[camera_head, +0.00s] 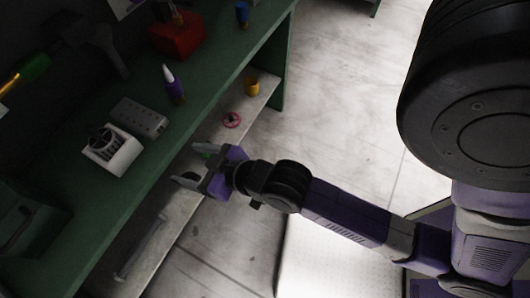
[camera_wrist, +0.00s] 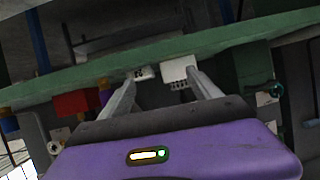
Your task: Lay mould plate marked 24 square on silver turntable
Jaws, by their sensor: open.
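My gripper (camera_head: 191,164) is open, its two fingers apart, beside the front edge of the green bench. In the wrist view, my gripper (camera_wrist: 162,78) has nothing visibly held between its fingers. I cannot make out a mould plate with a 24 on it, nor a silver turntable, in either view. A white unit with a black round part (camera_head: 112,150) and a grey box (camera_head: 139,117) stand on the bench, left of my gripper. White pieces (camera_wrist: 178,68) show beyond the fingertips in the wrist view; I cannot tell what they are.
The green bench (camera_head: 75,210) has a lower shelf (camera_head: 262,103) with a red ring (camera_head: 232,120) and a yellow cylinder (camera_head: 252,85). On top are a red box (camera_head: 177,42) and a purple, white-tipped bottle (camera_head: 174,86). Open floor (camera_head: 345,90) lies right of the bench.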

